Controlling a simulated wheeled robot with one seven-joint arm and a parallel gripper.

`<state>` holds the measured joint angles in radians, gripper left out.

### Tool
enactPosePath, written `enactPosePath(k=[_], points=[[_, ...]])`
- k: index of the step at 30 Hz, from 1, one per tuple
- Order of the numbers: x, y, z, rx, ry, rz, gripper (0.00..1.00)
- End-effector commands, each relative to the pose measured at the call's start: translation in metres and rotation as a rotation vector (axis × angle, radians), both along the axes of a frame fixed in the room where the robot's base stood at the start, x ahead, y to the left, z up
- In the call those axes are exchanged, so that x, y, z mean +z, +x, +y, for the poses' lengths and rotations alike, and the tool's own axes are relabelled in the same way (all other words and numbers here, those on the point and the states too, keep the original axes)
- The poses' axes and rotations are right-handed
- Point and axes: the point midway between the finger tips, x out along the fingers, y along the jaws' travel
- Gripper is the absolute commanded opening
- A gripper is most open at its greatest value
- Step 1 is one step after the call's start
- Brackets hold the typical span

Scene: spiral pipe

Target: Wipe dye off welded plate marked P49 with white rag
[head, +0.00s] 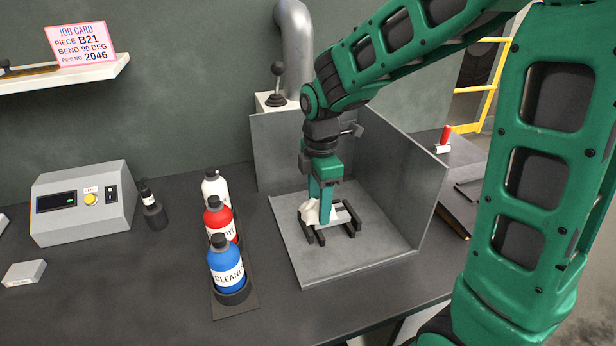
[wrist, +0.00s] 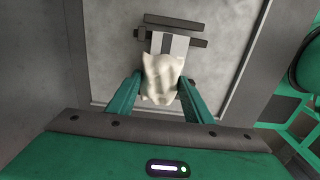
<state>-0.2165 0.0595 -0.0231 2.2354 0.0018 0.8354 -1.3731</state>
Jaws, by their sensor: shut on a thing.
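My gripper (head: 320,205) is shut on the white rag (head: 309,213), a crumpled off-white cloth. In the wrist view the rag (wrist: 162,80) sits between the two green fingers (wrist: 160,92). The rag is over the near part of a light metal plate (head: 343,217), which rests on dark support bars (head: 352,228) in the grey booth. The rag and gripper hide the rest of the plate. I cannot read any P49 mark or tell whether dye remains under the rag.
The booth (head: 385,262) has walls at the back and right. A rack (head: 236,303) with blue, red and white bottles stands left of it. A control box (head: 82,203) and a small dark bottle (head: 152,210) are farther left. A lever (head: 277,85) stands behind the booth.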

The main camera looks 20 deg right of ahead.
Motion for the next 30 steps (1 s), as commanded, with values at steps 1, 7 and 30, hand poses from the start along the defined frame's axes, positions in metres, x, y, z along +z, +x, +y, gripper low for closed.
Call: enactPosePath(k=[1,7,30], points=[[0.003,0.000,0.005,0.004,0.001,-0.001,0.25],[0.005,0.000,0.020,0.000,0.001,0.001,0.25],[0.077,0.000,0.021,0.001,0.001,-0.002,0.25]])
